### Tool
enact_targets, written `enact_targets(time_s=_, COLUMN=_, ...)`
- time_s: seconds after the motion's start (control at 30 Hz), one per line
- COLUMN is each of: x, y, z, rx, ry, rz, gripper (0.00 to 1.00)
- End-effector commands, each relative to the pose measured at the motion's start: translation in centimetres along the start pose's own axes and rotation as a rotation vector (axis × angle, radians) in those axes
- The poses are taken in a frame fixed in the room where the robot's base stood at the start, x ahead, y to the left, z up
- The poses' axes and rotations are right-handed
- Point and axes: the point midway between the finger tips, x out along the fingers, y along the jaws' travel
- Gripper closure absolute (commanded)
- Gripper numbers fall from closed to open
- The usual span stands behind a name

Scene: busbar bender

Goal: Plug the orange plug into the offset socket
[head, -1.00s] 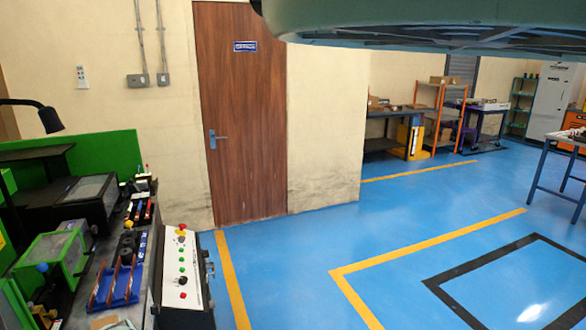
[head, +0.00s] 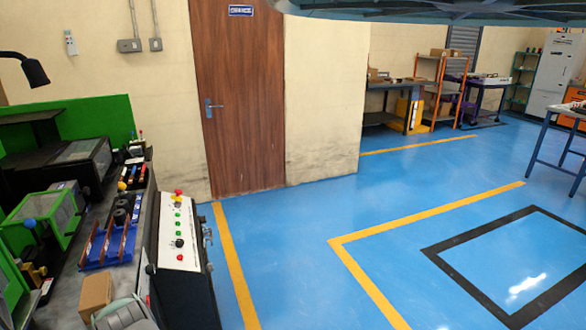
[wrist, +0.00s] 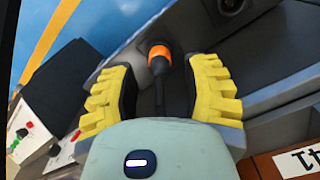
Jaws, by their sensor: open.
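In the wrist view, the orange plug (wrist: 160,51) has an orange band and black ends, and a dark lead runs from it toward my gripper. My gripper (wrist: 162,76), with yellow ribbed fingers and dark pads, is open. The plug is between and slightly beyond the fingertips, with a visible gap on each side. A round dark fitting (wrist: 232,4) is partly cut off at the top right; I cannot tell whether it is the offset socket. In the head view, the plug and the fingers are not visible.
In the head view, a control panel (head: 178,232) with coloured buttons stands beside the cluttered bench. A blue tray (head: 109,245) and a cardboard box (head: 95,294) are on the bench. The blue floor (head: 300,260) to the right is open. A lettered brown block (wrist: 285,165) is at the wrist view's lower right.

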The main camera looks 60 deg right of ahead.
Motion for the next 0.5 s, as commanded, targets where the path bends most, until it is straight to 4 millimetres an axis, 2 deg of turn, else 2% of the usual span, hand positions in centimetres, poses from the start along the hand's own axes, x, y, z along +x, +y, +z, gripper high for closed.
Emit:
enact_targets(time_s=0.03, x=1.07, y=-0.03, z=-0.05, rx=-0.001, ry=0.0, rz=-0.001, gripper=0.53)
enact_targets(time_s=0.13, x=1.76, y=-0.02, z=-0.08, rx=-0.002, ry=0.001, rz=0.0, gripper=0.53)
enact_targets(time_s=0.5, x=1.94, y=0.01, z=-0.12, rx=-0.002, ry=0.002, rz=0.002, gripper=0.53)
